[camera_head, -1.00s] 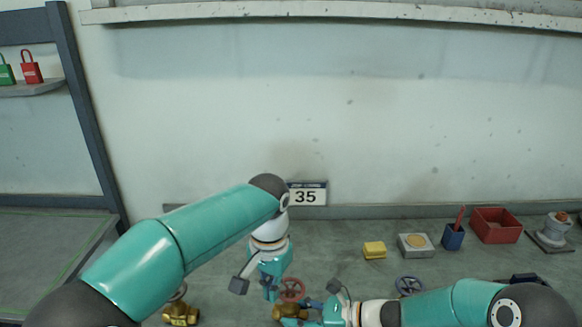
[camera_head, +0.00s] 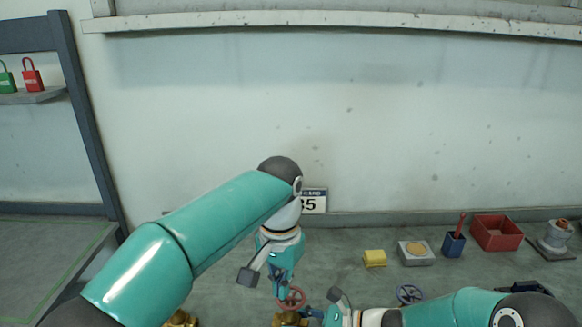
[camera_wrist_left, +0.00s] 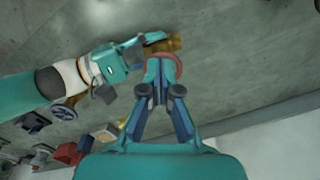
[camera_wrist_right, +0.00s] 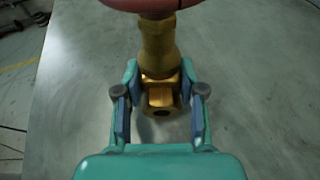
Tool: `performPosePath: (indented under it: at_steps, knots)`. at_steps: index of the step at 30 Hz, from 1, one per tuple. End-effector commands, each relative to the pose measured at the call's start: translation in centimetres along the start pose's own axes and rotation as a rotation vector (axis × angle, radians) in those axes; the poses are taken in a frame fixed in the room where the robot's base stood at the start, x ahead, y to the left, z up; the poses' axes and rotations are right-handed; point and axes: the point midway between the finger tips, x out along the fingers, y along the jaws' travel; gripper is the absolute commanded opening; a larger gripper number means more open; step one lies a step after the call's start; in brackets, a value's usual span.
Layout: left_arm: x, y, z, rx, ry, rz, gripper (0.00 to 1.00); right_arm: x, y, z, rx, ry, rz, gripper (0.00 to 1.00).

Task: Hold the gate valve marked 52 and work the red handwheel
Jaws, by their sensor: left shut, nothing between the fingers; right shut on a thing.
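The red handwheel (camera_head: 291,298) sits on a brass gate valve (camera_head: 288,318) at the bottom middle of the head view. In the right wrist view the brass valve body (camera_wrist_right: 158,90) is between the fingers of my right gripper (camera_wrist_right: 160,103), which is shut on it. The wheel's red rim (camera_wrist_right: 150,4) shows at the top edge there. My left gripper (camera_head: 281,288) is shut and empty, pointing down at the wheel. In the left wrist view its fingertips (camera_wrist_left: 160,80) overlap the red wheel (camera_wrist_left: 174,60); I cannot tell whether they touch. No 52 marking is readable.
Another brass fitting (camera_head: 180,319) is at the lower left.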

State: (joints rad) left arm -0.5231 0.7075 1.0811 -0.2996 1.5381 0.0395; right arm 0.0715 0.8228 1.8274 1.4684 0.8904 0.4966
Motion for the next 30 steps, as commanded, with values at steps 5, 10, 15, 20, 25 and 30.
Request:
performPosePath:
  at_steps: [5, 10, 15, 20, 25, 30]
  knots:
    - [1.3, -0.1, 0.1, 0.000, -0.004, -0.001, 0.00, 0.0, 0.0, 0.2, -0.002, -0.003, 0.000, 0.20]
    - [3.4, -0.1, 0.1, 0.000, -0.005, -0.001, 0.00, 0.0, 0.0, 0.2, -0.002, -0.004, 0.000, 0.20]
    - [5.3, -0.1, 0.1, 0.000, -0.004, -0.001, 0.00, 0.0, 0.0, 0.2, -0.002, -0.004, 0.000, 0.20]
    - [6.4, -0.1, 0.1, -0.001, -0.003, -0.001, 0.00, 0.0, 0.0, 0.2, -0.002, -0.004, 0.000, 0.20]
    - [6.8, -0.1, 0.0, -0.001, -0.001, -0.001, 0.00, 0.0, 0.0, 0.2, -0.002, -0.004, 0.000, 0.20]
    - [6.8, -0.1, 0.0, -0.001, -0.001, -0.001, 0.00, 0.0, 0.0, 0.2, -0.002, -0.004, 0.000, 0.20]
